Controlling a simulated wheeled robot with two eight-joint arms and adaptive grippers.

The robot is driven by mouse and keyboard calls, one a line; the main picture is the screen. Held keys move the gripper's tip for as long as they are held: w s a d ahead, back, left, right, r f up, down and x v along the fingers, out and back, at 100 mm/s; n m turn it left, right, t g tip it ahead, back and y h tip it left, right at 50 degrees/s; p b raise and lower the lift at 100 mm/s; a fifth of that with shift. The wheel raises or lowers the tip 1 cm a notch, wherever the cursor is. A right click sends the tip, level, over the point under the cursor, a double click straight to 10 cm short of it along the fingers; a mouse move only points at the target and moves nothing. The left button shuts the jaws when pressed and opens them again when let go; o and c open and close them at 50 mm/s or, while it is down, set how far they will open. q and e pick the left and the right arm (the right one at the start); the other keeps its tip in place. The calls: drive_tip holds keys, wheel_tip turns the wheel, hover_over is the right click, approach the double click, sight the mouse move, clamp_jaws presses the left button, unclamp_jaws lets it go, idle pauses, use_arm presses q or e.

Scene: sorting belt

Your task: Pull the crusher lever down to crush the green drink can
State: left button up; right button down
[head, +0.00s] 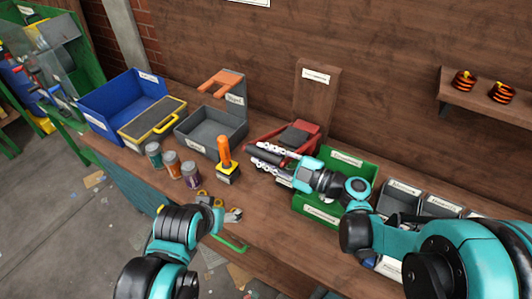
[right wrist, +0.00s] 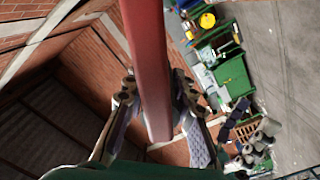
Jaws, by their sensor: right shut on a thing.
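The crusher (head: 302,132) shows as a red frame with a dark top in front of an upright labelled wooden board. My right gripper (head: 262,157) reaches in front of it and hides part of it. In the right wrist view a red bar, the lever (right wrist: 148,75), runs between the fingers of my right gripper (right wrist: 155,110), which is shut on it. I cannot make out a green drink can in the crusher; the arm and gripper cover that area. My left gripper (head: 217,211) is low over the front edge of the bench, apart from the crusher; its jaws are unclear.
An orange-handled device (head: 225,158) stands left of my right gripper. Several small cans (head: 172,164) stand further left. A blue bin (head: 107,107), a grey bin (head: 193,128) and a green bin (head: 366,172) sit on the bench. A wall shelf (head: 485,98) holds two striped coils.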

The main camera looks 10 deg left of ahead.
drive_tip(key=c, duration=1.3)
unclamp_jaws()
drive_tip(key=shift+o, duration=0.2)
drive_tip(key=v, duration=1.2)
